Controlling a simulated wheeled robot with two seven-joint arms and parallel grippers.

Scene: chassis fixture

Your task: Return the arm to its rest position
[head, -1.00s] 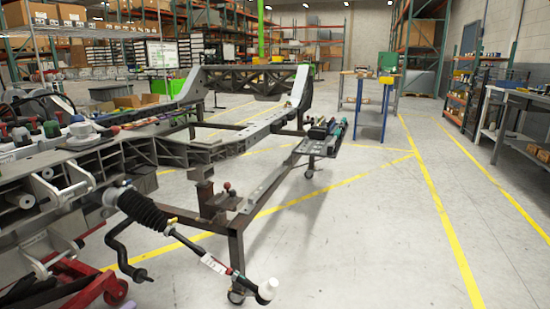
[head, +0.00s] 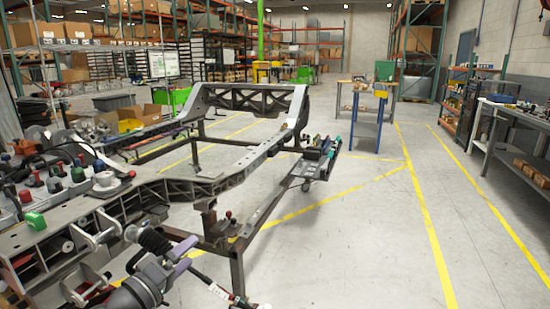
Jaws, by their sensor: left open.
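My left gripper (head: 186,243) is low at the left of the head view, with a grey body and purplish fingers. It is open, and I see nothing held between its fingers. It overlaps in the picture with the steering rod, beside its black ribbed boot (head: 151,239); I cannot tell whether they touch. The rod's thin end (head: 216,288) runs down to the bottom edge, where its tip is cut off. The grey chassis frame (head: 222,182) stands behind the gripper. My right gripper is not in view.
Knobs, a green part (head: 36,220) and other parts crowd the chassis at left. A blue-legged workbench (head: 367,125) stands farther back. The floor (head: 350,235) at right is clear up to the shelves and grey bench (head: 508,135).

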